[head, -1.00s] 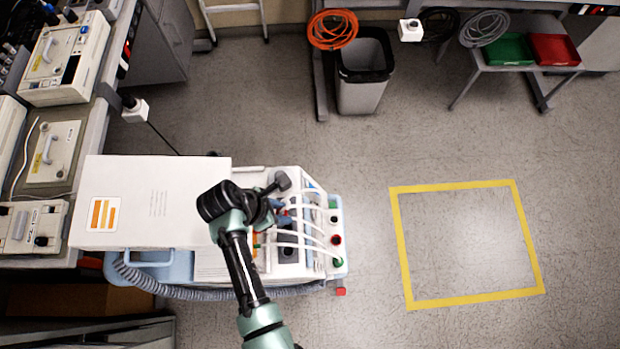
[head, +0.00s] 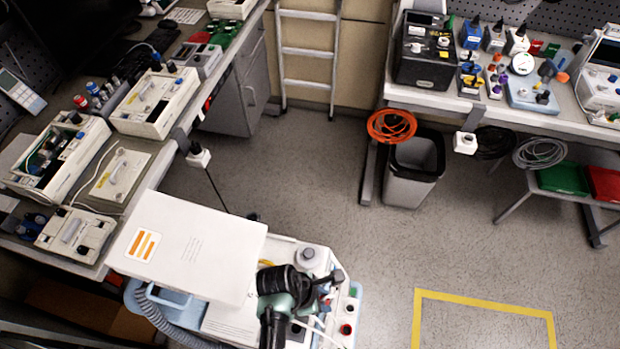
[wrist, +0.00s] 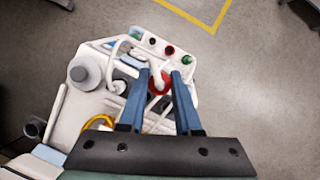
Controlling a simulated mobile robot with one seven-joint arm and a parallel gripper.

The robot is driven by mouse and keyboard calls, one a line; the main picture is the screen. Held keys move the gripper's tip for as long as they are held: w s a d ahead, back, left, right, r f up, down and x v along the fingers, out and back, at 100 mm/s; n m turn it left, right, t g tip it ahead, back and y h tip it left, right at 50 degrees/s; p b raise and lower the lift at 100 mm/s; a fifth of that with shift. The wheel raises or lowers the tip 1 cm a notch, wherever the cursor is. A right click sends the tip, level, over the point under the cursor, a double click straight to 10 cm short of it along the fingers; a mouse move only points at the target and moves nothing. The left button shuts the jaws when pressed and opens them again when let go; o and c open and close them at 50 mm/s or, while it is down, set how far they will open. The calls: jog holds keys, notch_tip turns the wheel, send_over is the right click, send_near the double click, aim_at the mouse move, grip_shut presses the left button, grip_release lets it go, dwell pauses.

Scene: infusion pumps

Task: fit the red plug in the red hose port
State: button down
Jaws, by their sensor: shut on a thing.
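My gripper (wrist: 160,78) has two blue fingers, shut on a red plug (wrist: 158,84) in the wrist view. A white hose arches just beyond the fingertips. The red hose port (wrist: 169,50) is a dark red round opening on the white pump cart's edge panel, a little beyond the fingertips. A gap shows between plug and port; the height difference cannot be told. In the head view the red port (head: 346,329) shows near the bottom, right of my arm. The plug is hidden there behind my arm.
A black port (wrist: 152,41) and a green port (wrist: 186,60) flank the red port. White hoses arch over the cart top. A grey-capped round container (wrist: 80,75) stands at left. Floor with a yellow taped outline (head: 480,298) lies clear to the right.

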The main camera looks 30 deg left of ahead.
jog(key=w+d, duration=0.2)
jog(key=d, duration=0.7)
notch_tip(320, 180, down, 26)
jog(key=b, duration=2)
jog(key=shift+w+a+r+b, duration=0.1)
jog(key=shift+b, duration=0.2)
jog(key=shift+f+b, duration=1.25)
jog(key=shift+f, duration=0.35)
jog(key=c, duration=0.5)
grip_release()
jog(key=shift+r, duration=0.1)
